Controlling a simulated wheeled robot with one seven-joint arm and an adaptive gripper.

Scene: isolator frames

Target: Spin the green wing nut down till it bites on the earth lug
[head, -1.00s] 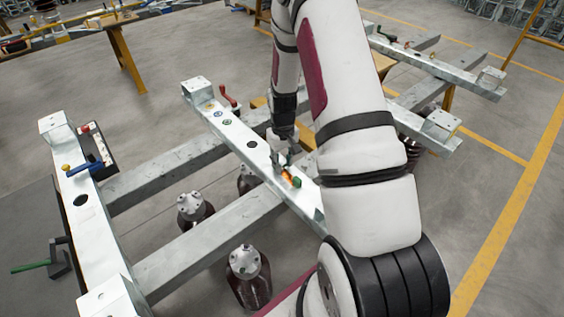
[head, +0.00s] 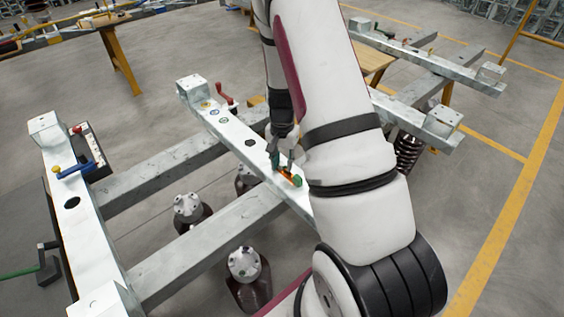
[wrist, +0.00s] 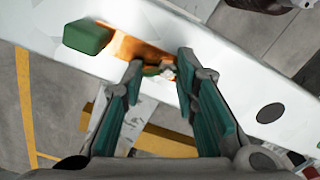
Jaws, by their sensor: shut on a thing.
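My gripper (wrist: 160,66) reaches over the pale metal beam (wrist: 225,70), with its teal-padded fingers on both sides of a small green and whitish part in the wrist view. This part, which looks like the green wing nut (wrist: 152,71), is gripped between the fingertips and partly hidden. Under it lies an orange copper-coloured strip (wrist: 125,45), likely the earth lug. A green block (wrist: 88,37) sits at the strip's left end. In the head view my gripper (head: 281,160) is beside the green block (head: 297,181). The gap between nut and lug cannot be made out.
A red crank handle (head: 224,94) stands on the same beam farther back. Another beam (head: 72,203) at left carries a blue-handled part (head: 77,170). Dark insulators with grey caps (head: 243,263) stand below the frame. Open floor lies at right.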

